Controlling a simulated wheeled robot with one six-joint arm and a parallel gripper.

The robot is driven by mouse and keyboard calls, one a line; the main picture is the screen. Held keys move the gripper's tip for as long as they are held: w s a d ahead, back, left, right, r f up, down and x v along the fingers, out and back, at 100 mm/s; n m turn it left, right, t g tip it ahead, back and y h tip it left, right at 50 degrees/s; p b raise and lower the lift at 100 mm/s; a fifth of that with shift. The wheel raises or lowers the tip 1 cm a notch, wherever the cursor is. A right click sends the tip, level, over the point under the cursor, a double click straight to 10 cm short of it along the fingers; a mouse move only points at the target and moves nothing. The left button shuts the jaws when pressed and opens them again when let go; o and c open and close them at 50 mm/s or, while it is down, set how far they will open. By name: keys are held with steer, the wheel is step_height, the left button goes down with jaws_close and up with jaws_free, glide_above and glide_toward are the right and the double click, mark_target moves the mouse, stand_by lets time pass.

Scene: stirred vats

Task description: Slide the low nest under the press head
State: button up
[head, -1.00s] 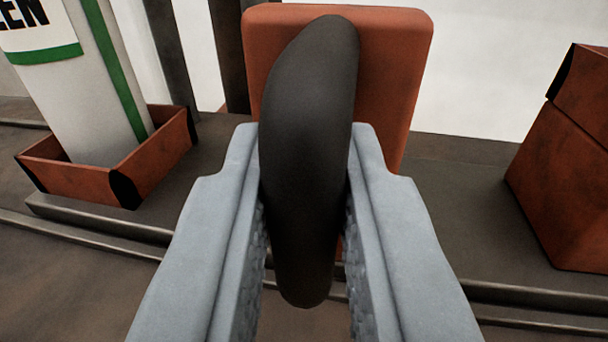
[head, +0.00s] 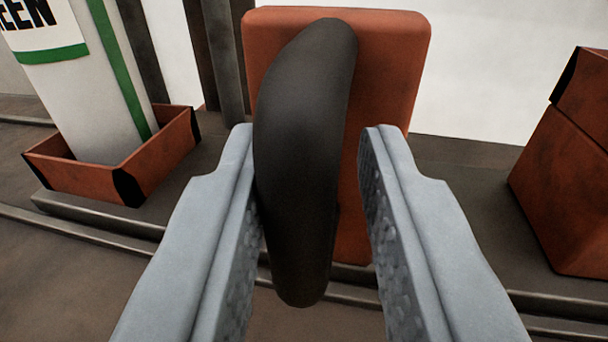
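A dark, rounded handle (head: 305,160) stands upright and slightly tilted in the middle of the head view, in front of a rust-red upright block (head: 395,60). My gripper (head: 312,135) is open around the handle. The left finger is close against it, and a clear gap shows at the right finger. A low rust-red tray (head: 85,180) with black corners sits at left beside the rails; it may be the low nest. A white body with a green stripe (head: 90,100) stands in it. I cannot make out the press head.
A larger rust-red box (head: 570,180) with a black edge stands at right. Dark rails (head: 75,228) run across the bench below the handle. Dark posts (head: 225,65) rise behind, left of the block. The bench between block and box is clear.

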steer(key=shift+o, duration=0.7)
steer(key=shift+d, duration=0.15)
steer(key=s+a, duration=0.1)
steer(key=s, duration=1.6)
steer(key=shift+s+a, duration=0.2)
steer(key=shift+a, duration=0.1)
steer(key=w+a+r+h, duration=0.2)
steer(key=a+r+h, duration=0.1)
steer(key=a+r, duration=1.4)
steer(key=s+a+r+y, duration=0.2)
steer(key=s+a, duration=0.5)
steer(key=a, duration=0.3)
steer(key=s+a+r+n+y, duration=0.1)
steer(key=s+a+r+y, duration=0.1)
steer(key=s+a, duration=0.5)
steer(key=a, duration=0.3)
steer(key=shift+g+y, duration=0.3)
